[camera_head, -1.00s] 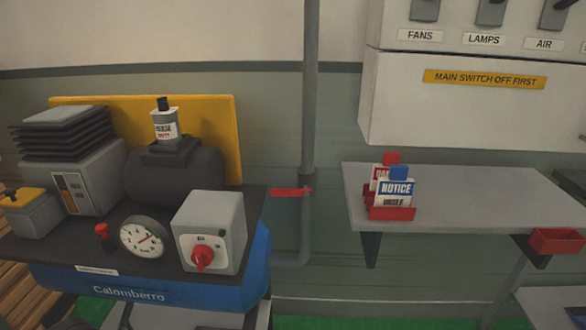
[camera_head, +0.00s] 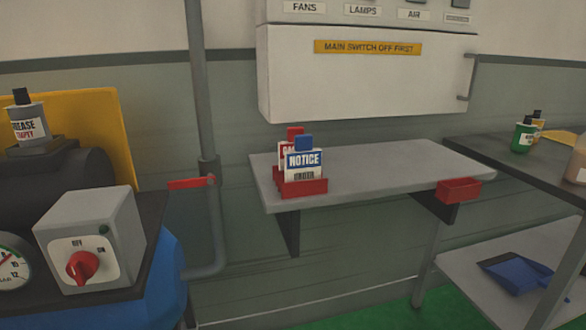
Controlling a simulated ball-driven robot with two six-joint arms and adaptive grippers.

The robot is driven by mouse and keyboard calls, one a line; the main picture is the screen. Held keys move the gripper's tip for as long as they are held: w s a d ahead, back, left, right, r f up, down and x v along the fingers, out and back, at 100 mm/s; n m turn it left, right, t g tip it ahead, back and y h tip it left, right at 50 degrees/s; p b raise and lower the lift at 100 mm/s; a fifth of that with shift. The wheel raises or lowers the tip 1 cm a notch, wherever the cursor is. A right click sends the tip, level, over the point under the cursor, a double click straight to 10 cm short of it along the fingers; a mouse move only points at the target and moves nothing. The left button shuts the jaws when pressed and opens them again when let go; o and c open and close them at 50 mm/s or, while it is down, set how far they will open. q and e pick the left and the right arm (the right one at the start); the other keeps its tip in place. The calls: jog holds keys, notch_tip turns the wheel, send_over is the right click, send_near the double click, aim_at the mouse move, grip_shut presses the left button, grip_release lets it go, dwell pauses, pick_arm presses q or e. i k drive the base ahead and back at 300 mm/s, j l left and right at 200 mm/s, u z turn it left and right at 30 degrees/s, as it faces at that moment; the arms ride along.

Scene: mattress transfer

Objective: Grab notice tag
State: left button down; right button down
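The notice tag (camera_head: 304,163) is white with a blue "NOTICE" band and a blue top. It stands upright in a red holder (camera_head: 303,188) at the left end of a grey wall shelf (camera_head: 390,165). Another tag with a red top (camera_head: 295,133) stands behind it and is partly hidden by it. Neither of my grippers shows in the view.
A compressor with a grey switch box (camera_head: 90,235) and red knob stands at the left. A pipe with a red valve handle (camera_head: 188,183) runs left of the shelf. A small red bin (camera_head: 458,189) hangs at the shelf's front right. A dark table (camera_head: 480,150) with bottles stands at right.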

aim_at(302, 163)
jog(key=i+l+u, duration=0.6)
jog(key=i+l, duration=0.15)
jog(key=l, duration=0.25)
